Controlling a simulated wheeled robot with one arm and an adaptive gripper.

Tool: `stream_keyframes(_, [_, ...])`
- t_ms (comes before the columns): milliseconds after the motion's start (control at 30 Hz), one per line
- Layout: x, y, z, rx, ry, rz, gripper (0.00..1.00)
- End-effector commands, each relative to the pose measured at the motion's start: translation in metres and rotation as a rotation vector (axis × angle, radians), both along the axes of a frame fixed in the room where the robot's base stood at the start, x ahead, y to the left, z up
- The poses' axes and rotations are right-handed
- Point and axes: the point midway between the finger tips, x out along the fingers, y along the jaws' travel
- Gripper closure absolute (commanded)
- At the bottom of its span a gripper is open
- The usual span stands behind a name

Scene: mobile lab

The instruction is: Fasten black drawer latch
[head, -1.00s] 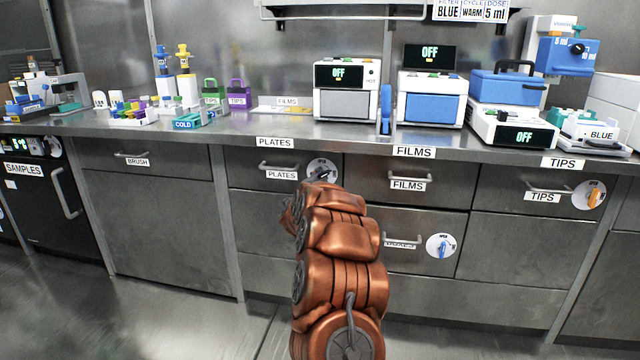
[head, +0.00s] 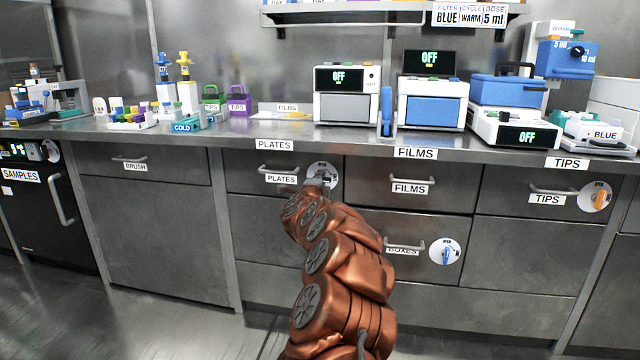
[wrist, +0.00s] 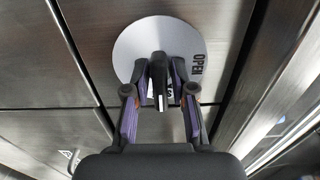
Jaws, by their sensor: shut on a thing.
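The black drawer latch (wrist: 158,68) is a dark lever on a round pale disc (wrist: 206,38) marked OPEN, in the wrist view. In the head view its disc (head: 331,171) sits at the right end of the PLATES drawer (head: 240,172). My gripper (wrist: 160,82) has one finger on each side of the lever and is shut on it. In the head view my gripper (head: 318,180) is in front of the disc and hides the lever. The PLATES drawer looks flush with its neighbours.
The FILMS drawer (head: 455,180) is to the right, with the BOXES drawer (head: 390,228) below it and its blue latch (head: 445,254). The TIPS drawer has an orange latch (head: 597,196). The counter (head: 330,138) above holds lab devices. The floor at the left is clear.

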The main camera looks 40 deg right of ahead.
Motion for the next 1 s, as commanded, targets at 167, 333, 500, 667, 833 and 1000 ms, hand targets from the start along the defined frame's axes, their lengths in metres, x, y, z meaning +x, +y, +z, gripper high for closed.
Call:
stream_keyframes(167, [-0.0024, -0.0026, -0.0008, 0.005, -0.005, -0.006, 1.00])
stream_keyframes(333, [-0.0024, -0.0026, -0.0008, 0.005, -0.005, -0.006, 1.00])
stream_keyframes(500, [-0.0020, -0.0021, -0.0007, 0.004, -0.004, -0.005, 0.63])
stream_keyframes(667, [-0.0012, -0.0012, -0.0004, 0.004, -0.004, -0.003, 0.60])
stream_keyframes(833, [-0.0009, -0.0004, -0.0003, 0.003, -0.003, -0.002, 0.60])
stream_keyframes(1000, [-0.0043, 0.0044, -0.0006, 0.005, -0.003, -0.002, 0.60])
